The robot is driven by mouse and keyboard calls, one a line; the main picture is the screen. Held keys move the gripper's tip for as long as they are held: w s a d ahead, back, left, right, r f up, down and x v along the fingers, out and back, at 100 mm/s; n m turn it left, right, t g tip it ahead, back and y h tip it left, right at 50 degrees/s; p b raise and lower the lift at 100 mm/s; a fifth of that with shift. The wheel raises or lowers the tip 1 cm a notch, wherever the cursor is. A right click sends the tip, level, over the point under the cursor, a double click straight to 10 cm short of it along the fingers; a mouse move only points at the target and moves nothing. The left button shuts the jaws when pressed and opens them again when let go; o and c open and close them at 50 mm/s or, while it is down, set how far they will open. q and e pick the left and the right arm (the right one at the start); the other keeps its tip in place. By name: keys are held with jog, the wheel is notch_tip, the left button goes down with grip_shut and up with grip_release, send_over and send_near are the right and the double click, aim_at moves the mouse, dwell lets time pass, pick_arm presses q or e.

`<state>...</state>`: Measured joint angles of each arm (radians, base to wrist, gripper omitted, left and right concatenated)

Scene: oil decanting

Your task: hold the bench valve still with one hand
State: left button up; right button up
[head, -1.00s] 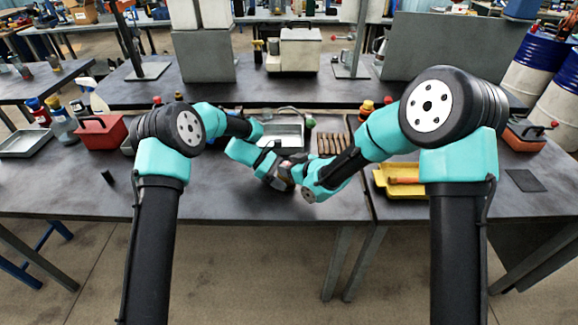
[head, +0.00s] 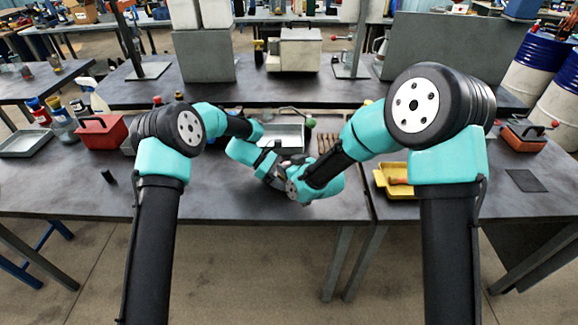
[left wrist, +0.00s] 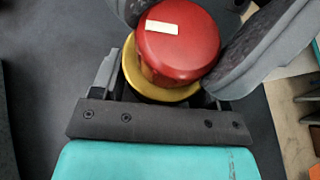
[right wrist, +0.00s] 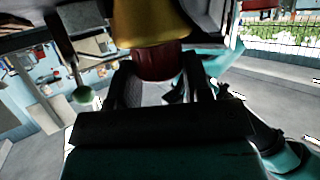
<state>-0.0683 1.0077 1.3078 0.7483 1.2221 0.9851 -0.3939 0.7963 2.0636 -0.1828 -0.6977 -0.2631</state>
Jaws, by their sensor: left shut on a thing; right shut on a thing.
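The thing I take for the bench valve has a yellow body (left wrist: 128,70) and a round red top (left wrist: 180,45) with a white mark. My left gripper (left wrist: 165,75) is shut around the yellow part. My right gripper (right wrist: 155,75) is shut on the red part (right wrist: 156,62), with the yellow part (right wrist: 150,20) beyond it. Its grey fingers also flank the red top in the left wrist view. In the head view, my left gripper (head: 273,172) and right gripper (head: 290,178) meet over the table's front, hiding the valve almost entirely.
A metal tray (head: 302,138) and a green ball knob (head: 310,122) lie just behind the grippers. A yellow bin (head: 400,190) is on the right, a red toolbox (head: 100,132) on the left.

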jog(key=shift+m+t+h, duration=0.7)
jog(key=shift+m+h, duration=0.3)
jog(key=o, duration=0.9)
jog(key=shift+s+a, duration=0.1)
jog(key=shift+h, duration=0.3)
jog(key=shift+n+g+y, duration=0.3)
jog(key=shift+y, duration=0.2)
jog(key=shift+n+g+y, duration=0.3)
jog(key=shift+n+y, duration=0.2)
jog(key=shift+d+n+g+y, duration=0.2)
jog(key=shift+n+g+y, duration=0.8)
jog(key=shift+n+y, duration=0.25)
